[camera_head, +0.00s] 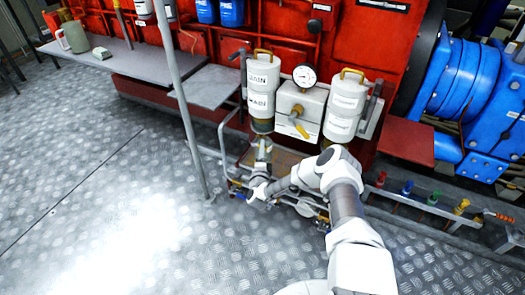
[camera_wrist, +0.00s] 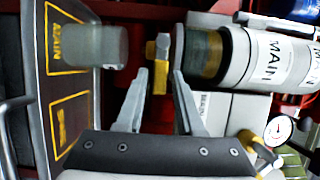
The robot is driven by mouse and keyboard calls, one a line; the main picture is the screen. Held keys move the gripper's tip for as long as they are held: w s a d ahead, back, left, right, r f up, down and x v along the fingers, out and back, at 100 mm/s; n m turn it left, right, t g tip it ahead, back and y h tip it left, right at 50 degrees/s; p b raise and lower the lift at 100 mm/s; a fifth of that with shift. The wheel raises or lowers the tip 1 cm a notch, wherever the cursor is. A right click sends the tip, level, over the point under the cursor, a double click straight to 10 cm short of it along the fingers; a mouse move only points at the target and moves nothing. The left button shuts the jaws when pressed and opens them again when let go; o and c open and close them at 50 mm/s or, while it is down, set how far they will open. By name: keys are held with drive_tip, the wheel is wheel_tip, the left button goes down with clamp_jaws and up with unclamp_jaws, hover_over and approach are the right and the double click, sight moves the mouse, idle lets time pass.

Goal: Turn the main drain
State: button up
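The main filter, a white canister labelled MAIN (camera_head: 262,88) with a yellow top handle, stands at the left of the filter unit. A yellow drain valve (camera_wrist: 157,80) sits beneath that bowl. My gripper (camera_wrist: 160,76) is open, with a finger on each side of the yellow valve; a gap shows on the right finger's side. Contact with the left finger is unclear. In the head view my gripper (camera_head: 264,143) is just below the canister; the valve is hidden there.
A clear jar (camera_wrist: 102,46) stands below the valve on a dark tray (camera_wrist: 46,95) with yellow MAIN outlines. A pressure gauge (camera_head: 304,76), a yellow lever (camera_head: 300,127) and a second white canister (camera_head: 346,100) are to the right. A grey post (camera_head: 180,90) stands left. The front floor is open.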

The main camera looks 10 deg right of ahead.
clamp_jaws()
drive_tip(key=shift+r, duration=0.15)
drive_tip(key=shift+w+a+r+n+g+p, duration=0.1)
drive_tip(key=shift+r+n+g+p, duration=0.3)
drive_tip(key=shift+n+p, duration=0.45)
drive_tip(key=shift+a+r+n+g+p, duration=0.15)
drive_tip(key=shift+r+n+g+p, duration=0.25)
drive_tip(key=shift+n+p, duration=0.4)
drive_tip(key=shift+w+a+r+n+g+p, duration=0.1)
drive_tip(key=shift+r+n+g+p, duration=0.25)
drive_tip(key=shift+n+p, duration=0.45)
drive_tip(key=shift+h, duration=0.3)
drive_tip(key=shift+o, duration=1.7)
unclamp_jaws()
drive_tip(key=p+v, duration=0.5)
drive_tip(key=v, duration=1.2)
drive_tip(key=shift+s+r, duration=0.2)
drive_tip(key=shift+r, duration=0.05)
